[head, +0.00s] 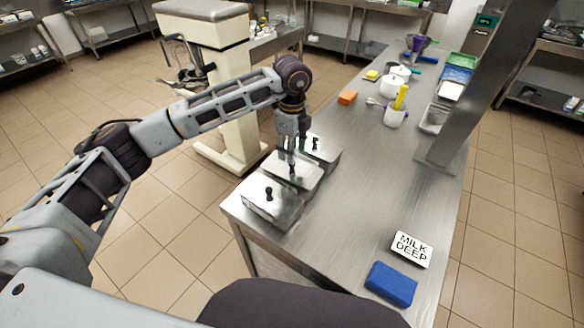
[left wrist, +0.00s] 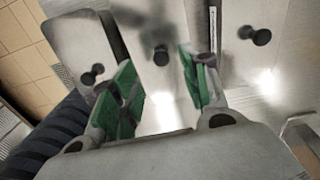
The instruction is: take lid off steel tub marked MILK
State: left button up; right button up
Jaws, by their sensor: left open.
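Three steel tubs with flat steel lids and black knobs stand in a row at the table's near left end: a near tub (head: 271,205), a middle tub (head: 301,178) and a far tub (head: 324,150). I can read no MILK mark on any tub. My left gripper (head: 288,152) points down over the middle tub, fingers open. In the left wrist view the middle lid's knob (left wrist: 161,56) appears between the green-padded fingertips (left wrist: 158,64), with no visible grip on it. The other knobs show to the left (left wrist: 92,74) and right (left wrist: 258,36). My right gripper is out of view.
A white card (head: 411,249) reading MILK DEEP lies on the steel table (head: 350,215), beside a blue block (head: 391,284). An orange block (head: 348,97), white pots (head: 391,87) and a utensil cup (head: 395,115) stand farther back. A steel post (head: 475,95) rises at right.

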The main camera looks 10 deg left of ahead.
aim_at(305, 175)
pick_arm(q)
jog(key=shift+f, duration=0.2)
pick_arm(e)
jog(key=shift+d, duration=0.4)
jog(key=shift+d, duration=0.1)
pick_arm(q)
jog(key=shift+f, duration=0.15)
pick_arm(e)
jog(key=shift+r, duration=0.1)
pick_arm(q)
jog(key=shift+w+f+p, duration=0.15)
jog(key=shift+f+p, duration=0.55)
jog(key=shift+f, duration=1.75)
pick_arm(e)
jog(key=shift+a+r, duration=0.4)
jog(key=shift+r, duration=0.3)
pick_arm(q)
grip_shut()
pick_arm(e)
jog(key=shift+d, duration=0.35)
